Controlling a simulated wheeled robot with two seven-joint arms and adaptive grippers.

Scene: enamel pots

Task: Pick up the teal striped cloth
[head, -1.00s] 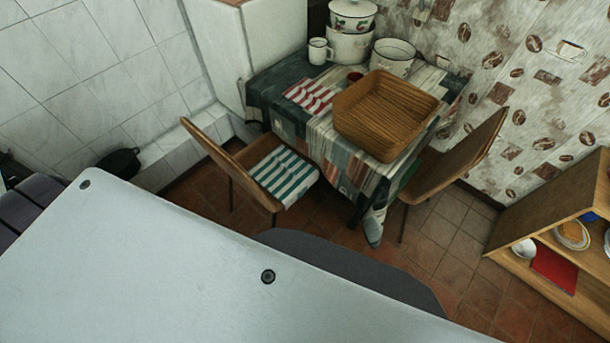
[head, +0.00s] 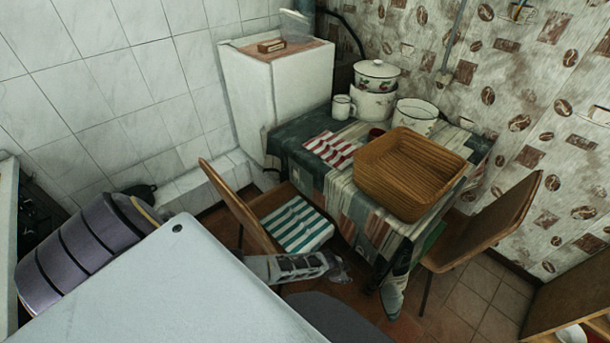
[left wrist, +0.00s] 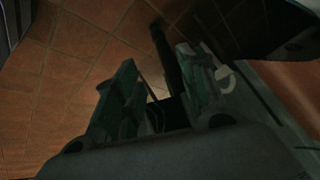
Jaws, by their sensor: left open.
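The teal and white striped cloth (head: 296,226) lies on the seat of the wooden chair (head: 232,205) at the left of the table in the head view. My left gripper (head: 338,268) is open and empty, at the front of this chair and just below the cloth in the picture. It appears apart from the cloth. In the left wrist view the open fingers of my left gripper (left wrist: 155,95) point over dark tiled floor, and I cannot make out the cloth there. My right gripper is not in view.
The table (head: 300,170) bears a wicker basket (head: 408,175), a red striped cloth (head: 330,149), a white mug (head: 343,107) and enamel pots (head: 374,92). Another wooden chair (head: 490,225) stands at the right. A white cabinet (head: 285,85) stands behind the table.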

